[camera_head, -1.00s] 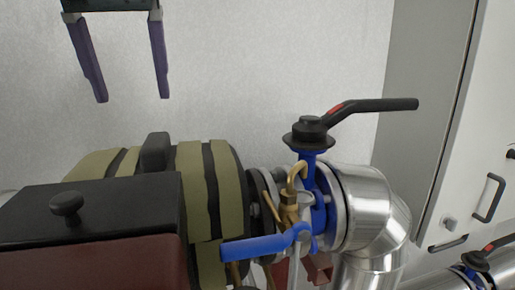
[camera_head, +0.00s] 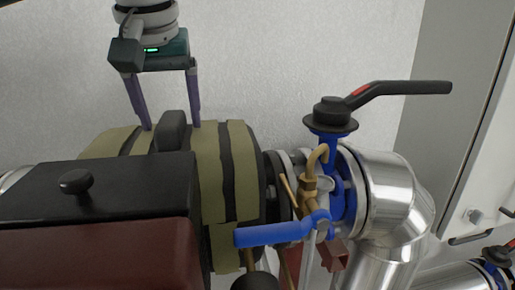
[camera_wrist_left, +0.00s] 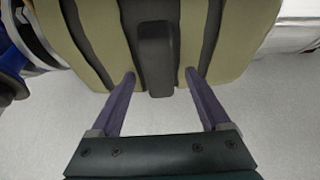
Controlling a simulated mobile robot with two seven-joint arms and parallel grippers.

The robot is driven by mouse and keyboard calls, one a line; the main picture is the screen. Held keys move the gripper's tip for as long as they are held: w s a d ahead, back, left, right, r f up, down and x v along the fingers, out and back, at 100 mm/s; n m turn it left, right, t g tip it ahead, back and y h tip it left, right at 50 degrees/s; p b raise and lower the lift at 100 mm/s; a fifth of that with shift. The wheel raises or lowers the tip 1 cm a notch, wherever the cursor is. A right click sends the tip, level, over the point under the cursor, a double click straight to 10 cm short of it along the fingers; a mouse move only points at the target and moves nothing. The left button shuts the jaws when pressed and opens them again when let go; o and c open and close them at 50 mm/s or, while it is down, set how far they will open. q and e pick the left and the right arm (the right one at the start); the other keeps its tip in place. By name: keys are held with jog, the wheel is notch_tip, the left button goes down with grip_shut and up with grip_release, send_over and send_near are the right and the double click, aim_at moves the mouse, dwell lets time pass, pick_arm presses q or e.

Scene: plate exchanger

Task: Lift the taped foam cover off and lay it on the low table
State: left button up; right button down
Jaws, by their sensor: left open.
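In the left wrist view the handle (camera_wrist_left: 155,60) lies between the fingertips with gaps on both sides, and the cover (camera_wrist_left: 205,40) fills the top of the picture. The low table cannot be made out. My right gripper is not in view.
A black-topped box with a round knob (camera_head: 75,182) stands in front of the cover. To the right are a valve with a black lever (camera_head: 400,89), a blue lever (camera_head: 275,234), brass fittings (camera_head: 310,185) and a shiny pipe elbow (camera_head: 395,205). A grey cabinet stands at far right.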

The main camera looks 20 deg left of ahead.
pick_arm(q)
jog(key=shift+f, duration=0.25)
dwell(0.5)
jog(key=shift+c, duration=0.2)
grip_shut()
dwell(0.4)
dwell(0.8)
